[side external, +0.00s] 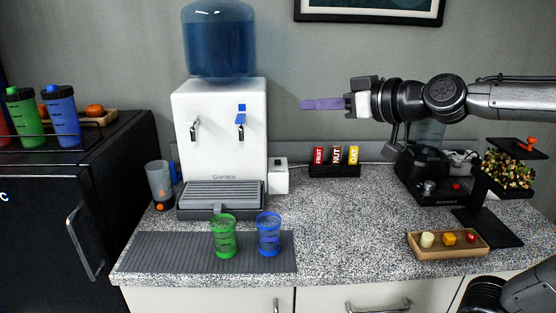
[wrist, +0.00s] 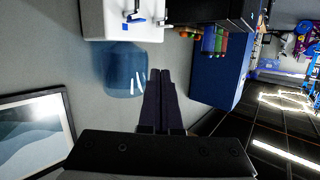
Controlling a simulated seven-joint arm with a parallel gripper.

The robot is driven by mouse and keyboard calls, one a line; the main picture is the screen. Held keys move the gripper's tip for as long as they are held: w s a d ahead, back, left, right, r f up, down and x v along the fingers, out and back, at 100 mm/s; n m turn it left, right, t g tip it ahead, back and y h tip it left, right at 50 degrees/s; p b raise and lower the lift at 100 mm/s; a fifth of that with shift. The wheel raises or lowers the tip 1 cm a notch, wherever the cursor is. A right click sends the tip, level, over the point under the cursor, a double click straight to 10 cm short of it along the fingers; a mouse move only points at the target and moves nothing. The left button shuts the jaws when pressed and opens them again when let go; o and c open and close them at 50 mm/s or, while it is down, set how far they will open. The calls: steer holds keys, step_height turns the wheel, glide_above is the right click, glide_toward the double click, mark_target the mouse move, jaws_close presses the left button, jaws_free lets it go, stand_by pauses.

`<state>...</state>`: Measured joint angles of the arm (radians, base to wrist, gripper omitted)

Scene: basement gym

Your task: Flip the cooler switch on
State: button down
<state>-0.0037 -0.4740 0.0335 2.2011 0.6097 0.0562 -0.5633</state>
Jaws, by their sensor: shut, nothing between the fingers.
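The water cooler (side external: 225,150) is a white dispenser with a blue bottle (side external: 218,45) on top. On its front are two tap levers and a small blue square (side external: 241,108) above the right, blue-marked tap (side external: 240,121). A small white box (side external: 278,177) stands against its lower right side; I cannot tell which part is the switch. My gripper (side external: 305,104) has purple fingers, held level in the air to the right of the cooler in the side view. The fingers are shut and empty. In the wrist view, the cooler body (wrist: 108,22) and bottle (wrist: 124,70) appear upside down beyond the fingertips (wrist: 161,72).
A green cup (side external: 223,237) and a blue cup (side external: 268,235) stand on a grey ribbed mat (side external: 150,255) before the cooler. A bar rack (side external: 335,170) stands below my gripper. A coffee machine (side external: 425,180) and snack tray (side external: 447,254) are right. The middle counter is clear.

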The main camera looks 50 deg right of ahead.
steer(key=w+d+m+h, duration=0.65)
steer(key=w+d, duration=0.35)
steer(key=w, duration=0.4)
steer(key=w+d+f+g+h, duration=0.1)
steer(key=w+f+g, duration=0.1)
steer(key=f, duration=0.5)
steer(key=w+d+f+m+g+h, duration=0.1)
steer(key=w+d+f, duration=0.1)
steer(key=f, duration=0.5)
steer(key=w+d+f+m+g+h, duration=0.1)
steer(key=w+f+g, duration=0.1)
steer(key=w+f, duration=0.2)
step_height(320, 180, down, 3)
steer(key=shift+w+d+r+g+h, duration=0.1)
steer(key=shift+w+d+g+h, duration=0.05)
steer(key=shift+w+g+h, duration=0.2)
glide_above(278, 168)
steer(key=f, duration=0.4)
steer(key=shift+w+d, duration=0.25)
steer(key=shift+d, duration=0.1)
steer(key=shift+s+a+f, duration=0.1)
steer(key=shift+a+f, duration=0.05)
steer(key=shift+f, duration=0.45)
steer(key=shift+s+a+f, duration=0.1)
steer(key=shift+f, duration=0.5)
steer(key=shift+s+a+f, duration=0.1)
steer(key=shift+f, duration=0.6)
